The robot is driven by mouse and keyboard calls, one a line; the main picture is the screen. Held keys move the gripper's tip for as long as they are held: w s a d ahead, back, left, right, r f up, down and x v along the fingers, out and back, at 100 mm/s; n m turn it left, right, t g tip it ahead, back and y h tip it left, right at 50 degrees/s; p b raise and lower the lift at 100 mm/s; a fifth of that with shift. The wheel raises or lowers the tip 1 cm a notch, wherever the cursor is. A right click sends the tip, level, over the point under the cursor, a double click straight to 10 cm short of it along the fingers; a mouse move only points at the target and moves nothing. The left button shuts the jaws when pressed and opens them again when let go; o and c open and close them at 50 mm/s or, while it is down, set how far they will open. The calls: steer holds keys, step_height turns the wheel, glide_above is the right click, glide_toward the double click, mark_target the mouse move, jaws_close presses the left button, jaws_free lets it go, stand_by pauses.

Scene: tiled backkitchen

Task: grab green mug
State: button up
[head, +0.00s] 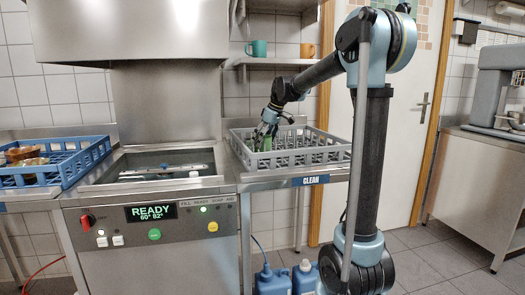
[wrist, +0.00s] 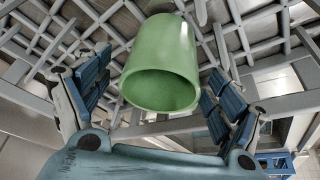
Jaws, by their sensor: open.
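A green mug (wrist: 162,62) shows large in the wrist view, its round opening facing the camera. It is in the grey dish rack (head: 305,157) on the right-hand counter; in the head view only a small green part (head: 266,143) shows below my gripper. My gripper (head: 268,130) is over the left part of the rack. In the wrist view my gripper (wrist: 158,95) is open, with one blue-padded finger on each side of the mug and gaps between. No handle is clearly visible.
A blue rack (head: 62,165) with bowls stands at the left. The dishwasher (head: 160,215) is between the racks. A teal mug (head: 257,48) and an orange mug (head: 307,51) stand on the shelf above. Rack walls and dividers surround the green mug.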

steer(key=shift+f, duration=0.3)
steer(key=c, duration=1.3)
steer(key=shift+c, duration=0.2)
steer(key=shift+r, duration=0.1)
